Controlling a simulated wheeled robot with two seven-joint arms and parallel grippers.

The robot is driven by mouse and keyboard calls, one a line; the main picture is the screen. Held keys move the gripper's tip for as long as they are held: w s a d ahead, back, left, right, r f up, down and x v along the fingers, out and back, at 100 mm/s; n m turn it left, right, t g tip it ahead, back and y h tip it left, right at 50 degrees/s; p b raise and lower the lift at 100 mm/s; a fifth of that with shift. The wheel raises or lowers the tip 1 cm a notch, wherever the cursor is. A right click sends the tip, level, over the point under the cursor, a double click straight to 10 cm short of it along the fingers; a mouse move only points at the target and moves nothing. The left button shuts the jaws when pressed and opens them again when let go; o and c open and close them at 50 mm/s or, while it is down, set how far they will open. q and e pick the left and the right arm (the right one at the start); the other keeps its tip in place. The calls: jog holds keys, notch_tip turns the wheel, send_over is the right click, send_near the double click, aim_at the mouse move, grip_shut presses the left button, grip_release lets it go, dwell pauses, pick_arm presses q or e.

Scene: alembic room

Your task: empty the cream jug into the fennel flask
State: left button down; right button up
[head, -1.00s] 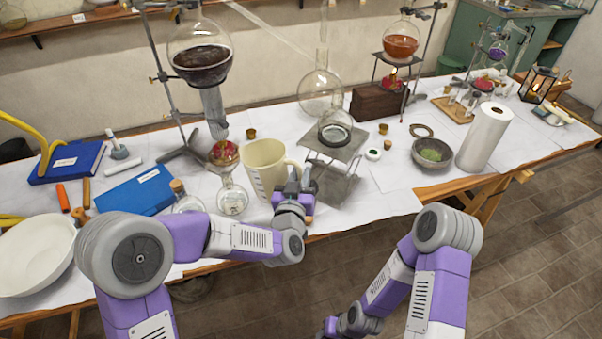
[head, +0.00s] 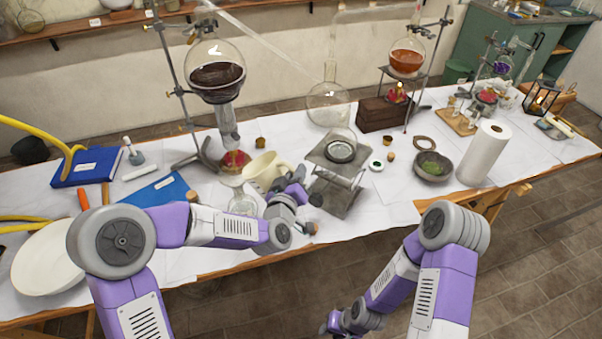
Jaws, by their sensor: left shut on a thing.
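The cream jug (head: 262,172) is tilted to the left in the head view, its handle on the right. My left gripper (head: 293,191) is shut on the jug at its right side. A small clear round flask (head: 242,203) stands just below and left of the jug, partly hidden by my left arm. The jug's lip is close to this flask's flared top (head: 232,181); I cannot see any stream. No readable label shows which flask is the fennel one. My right gripper (head: 330,326) is low at the bottom edge, and its fingers are not clear.
A wire-gauze stand (head: 338,165) holds a clear round flask right of the jug. A clamped flask of dark liquid (head: 216,75) stands behind. A blue book (head: 165,190) and white bowl (head: 42,262) lie left. A paper roll (head: 484,153) and grey mortar (head: 432,166) stand right.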

aim_at(278, 162)
pick_arm(q)
jog(key=shift+w+a+r+n+p, duration=0.2)
jog(key=shift+a+r+n+p, duration=0.25)
jog(key=shift+r+p, duration=0.3)
jog(key=a+p, duration=0.1)
jog(key=w+a+r+n+p, duration=0.1)
jog(key=p, duration=0.1)
jog(key=a+r+n+p, duration=0.1)
jog(key=shift+w+a+r+n+g+p, duration=0.25)
jog(key=shift+w+a+g+p, duration=0.1)
jog(key=shift+w+a+g, duration=0.05)
jog(key=shift+d+f, duration=0.1)
jog(key=shift+f, duration=0.1)
jog(key=shift+w+a+r+n+h, duration=0.2)
jog(key=shift+a+r+n, duration=0.3)
jog(key=shift+r, duration=0.2)
jog(key=shift+w+a+r+n+h, duration=0.2)
jog(key=shift+a+r+n, duration=0.2)
jog(key=shift+a+r, duration=0.25)
dwell(4.9)
